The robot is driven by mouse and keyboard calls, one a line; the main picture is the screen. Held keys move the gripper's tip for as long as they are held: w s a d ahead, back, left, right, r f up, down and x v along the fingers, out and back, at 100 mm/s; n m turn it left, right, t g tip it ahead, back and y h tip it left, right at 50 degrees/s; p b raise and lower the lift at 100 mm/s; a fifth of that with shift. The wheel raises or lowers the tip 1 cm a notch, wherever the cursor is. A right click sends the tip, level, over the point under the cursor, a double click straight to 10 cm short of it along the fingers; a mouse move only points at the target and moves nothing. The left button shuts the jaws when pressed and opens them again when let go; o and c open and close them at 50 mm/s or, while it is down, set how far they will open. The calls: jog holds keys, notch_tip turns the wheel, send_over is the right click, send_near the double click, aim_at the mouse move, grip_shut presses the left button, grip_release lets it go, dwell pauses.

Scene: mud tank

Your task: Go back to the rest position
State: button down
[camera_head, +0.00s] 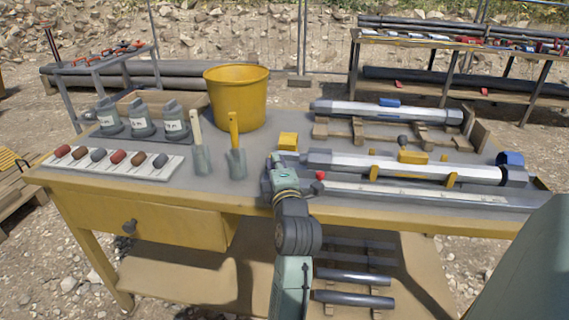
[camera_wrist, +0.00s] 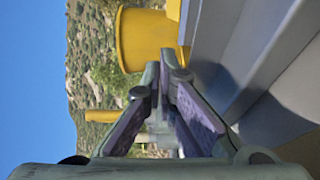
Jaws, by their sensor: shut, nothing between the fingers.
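My gripper (camera_head: 277,163) is at the end of my arm, above the near part of the workbench (camera_head: 225,196), left of the long grey tube (camera_head: 340,160). In the wrist view its two fingers (camera_wrist: 162,72) run together at the tips, with nothing held between them. The wrist view is turned on its side. It shows the yellow bucket (camera_wrist: 143,38) beyond the fingertips and a yellow trowel handle (camera_wrist: 100,116) to the left. In the head view, my arm partly hides the bench edge.
The yellow bucket (camera_head: 240,100) and two trowels (camera_head: 236,158) stand left of my gripper. A small yellow block (camera_head: 288,141) lies just behind it. A red knob (camera_head: 320,176) is close on the right. A white sample tray (camera_head: 112,170) and grey canisters (camera_head: 141,120) are at the left.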

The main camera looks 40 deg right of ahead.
jog(key=b+v, duration=0.1)
jog(key=v, duration=0.7)
jog(key=shift+d+f, duration=0.15)
jog(key=shift+d, duration=0.05)
jog(key=shift+a, duration=0.1)
